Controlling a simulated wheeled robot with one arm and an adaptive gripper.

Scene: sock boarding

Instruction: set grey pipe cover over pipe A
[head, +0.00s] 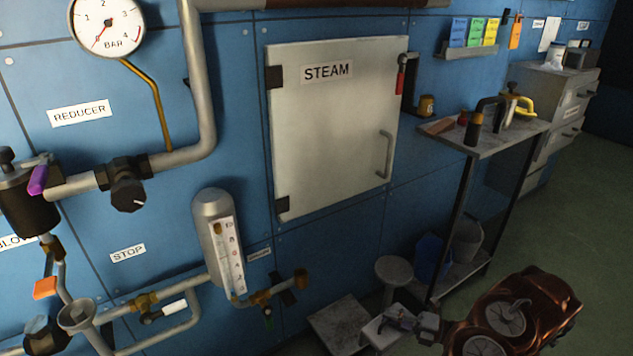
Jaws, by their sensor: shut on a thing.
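My gripper (402,319) is low at the bottom of the head view, in front of the wall. It is shut on a pale grey piece (380,333), which looks to be the grey pipe cover. The piece is small and dim here, so its exact shape and tilt are hard to tell. Grey pipes run along the blue wall, with one thick pipe (205,90) bending at the upper left and thinner ones (180,328) at the lower left. I see no readable "A" label, so I cannot tell which is pipe A. The held piece is apart from these pipes.
A grey STEAM door (335,125) is shut on the wall. A level gauge (220,245) stands out left of it. A round-topped stool (394,269) and a low grey plate (343,324) are near my gripper. A tool table (490,138) stands right. The floor at far right is clear.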

